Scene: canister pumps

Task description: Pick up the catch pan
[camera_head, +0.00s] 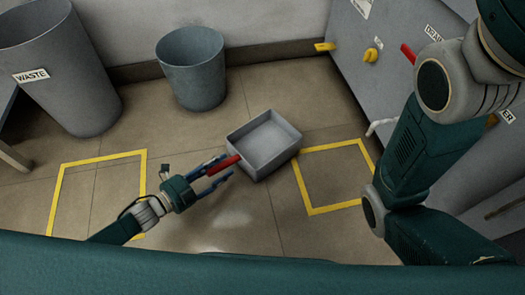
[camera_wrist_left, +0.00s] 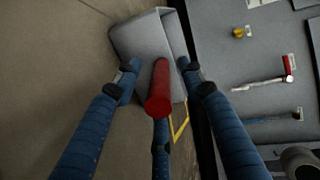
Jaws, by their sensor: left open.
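The catch pan (camera_head: 279,158) is a grey open box lying on the floor between two yellow floor outlines. Its red handle (camera_head: 224,163) sticks out to the left, toward my left gripper (camera_head: 222,168). The left gripper's blue fingers are open and spread on either side of the handle. In the left wrist view, the red handle (camera_wrist_left: 158,90) lies between the open fingertips (camera_wrist_left: 160,68), with the grey pan (camera_wrist_left: 138,38) beyond it. I cannot tell whether any finger touches the handle. My right arm shows at the right, but its gripper is out of view.
A grey bin labelled WASTE (camera_head: 62,75) and a smaller grey bin (camera_head: 193,72) stand near the back wall. A grey cabinet (camera_head: 385,50) with yellow and red handles is at the right. Yellow outlines (camera_head: 100,160) mark the floor, which is otherwise clear around the pan.

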